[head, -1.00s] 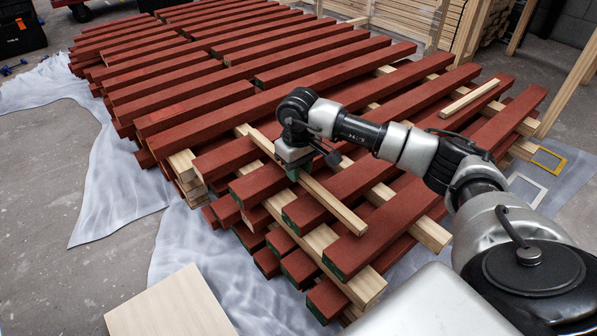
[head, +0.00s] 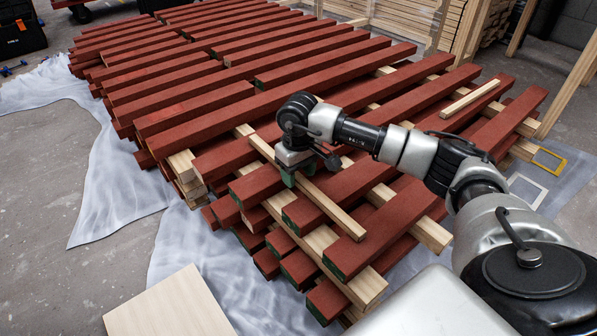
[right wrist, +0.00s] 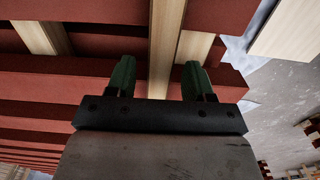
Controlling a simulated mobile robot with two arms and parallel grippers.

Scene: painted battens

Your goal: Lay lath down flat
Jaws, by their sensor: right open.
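The lath (head: 335,212) is a thin, pale, unpainted strip. It lies flat across the red battens near the front of the stack, running from upper left to lower right in the head view. My right gripper (head: 296,174) is over its middle part, jaws open. In the right wrist view the two green fingers (right wrist: 158,66) stand apart, and the lath (right wrist: 163,45) runs up the picture between them. The gripper body hides part of the lath. My left gripper is not in view.
Red battens (head: 235,108) lie in layers on pale cross spacers (head: 318,238). A shorter pale strip (head: 470,97) lies on the right battens. A pale board (head: 168,305) is at the front left. Plastic sheeting (head: 120,190) covers the floor around the stack.

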